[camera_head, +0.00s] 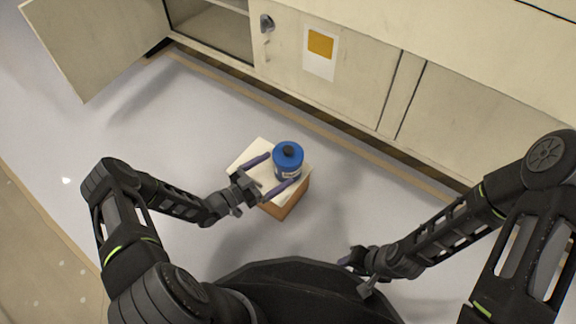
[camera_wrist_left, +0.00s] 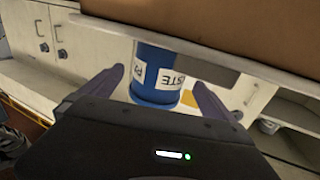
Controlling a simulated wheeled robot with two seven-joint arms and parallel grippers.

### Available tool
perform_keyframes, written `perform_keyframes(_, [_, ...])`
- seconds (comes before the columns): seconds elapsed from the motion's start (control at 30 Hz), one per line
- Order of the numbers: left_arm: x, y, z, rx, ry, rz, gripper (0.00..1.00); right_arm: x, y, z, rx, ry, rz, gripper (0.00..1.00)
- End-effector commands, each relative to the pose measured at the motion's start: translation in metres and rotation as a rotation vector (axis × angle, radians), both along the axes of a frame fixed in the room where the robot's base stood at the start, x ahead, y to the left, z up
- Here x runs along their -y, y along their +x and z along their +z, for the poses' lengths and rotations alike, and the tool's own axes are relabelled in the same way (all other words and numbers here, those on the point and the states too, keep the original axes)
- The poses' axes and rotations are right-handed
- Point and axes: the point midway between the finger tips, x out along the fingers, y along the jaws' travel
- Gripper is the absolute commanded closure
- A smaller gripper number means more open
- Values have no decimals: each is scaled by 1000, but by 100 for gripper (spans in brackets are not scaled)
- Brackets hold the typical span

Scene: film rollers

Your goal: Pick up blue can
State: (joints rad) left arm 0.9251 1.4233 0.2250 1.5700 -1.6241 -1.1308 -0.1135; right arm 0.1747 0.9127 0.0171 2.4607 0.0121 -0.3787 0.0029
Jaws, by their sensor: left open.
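The blue can (camera_head: 288,162) has a dark cap and a white label. It stands upright on a small box with a pale top (camera_head: 262,148) and brown sides. My left gripper (camera_head: 276,171) is open, with its two purple fingers reaching to either side of the can. In the left wrist view the can (camera_wrist_left: 158,76) shows between the spread fingers (camera_wrist_left: 157,90), with gaps on both sides. Its white label carries dark letters. My right gripper (camera_head: 352,262) is low in the head view, well away from the can. Its fingers are mostly hidden, so its opening is unclear.
Cream cabinets (camera_head: 350,75) run along the back, with an open door (camera_head: 95,40) at the upper left. A yellow and white notice (camera_head: 320,50) is on one front. The grey floor (camera_head: 190,115) around the box is clear.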

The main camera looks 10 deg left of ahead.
Motion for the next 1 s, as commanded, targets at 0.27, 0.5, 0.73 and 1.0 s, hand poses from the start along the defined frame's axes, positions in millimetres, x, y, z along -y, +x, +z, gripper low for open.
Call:
perform_keyframes(0.27, [14,16,-6,0,-1,0,0,1,2,-13,1,2,-1,64])
perform_keyframes(0.5, [33,39,-4,1,-1,0,0,1,4,-21,2,4,-2,64])
perform_keyframes(0.73, [33,40,-2,0,0,0,0,1,4,-20,2,4,-2,64])
perform_keyframes(1.0, [33,40,-2,0,0,0,0,1,4,-20,2,4,-2,64])
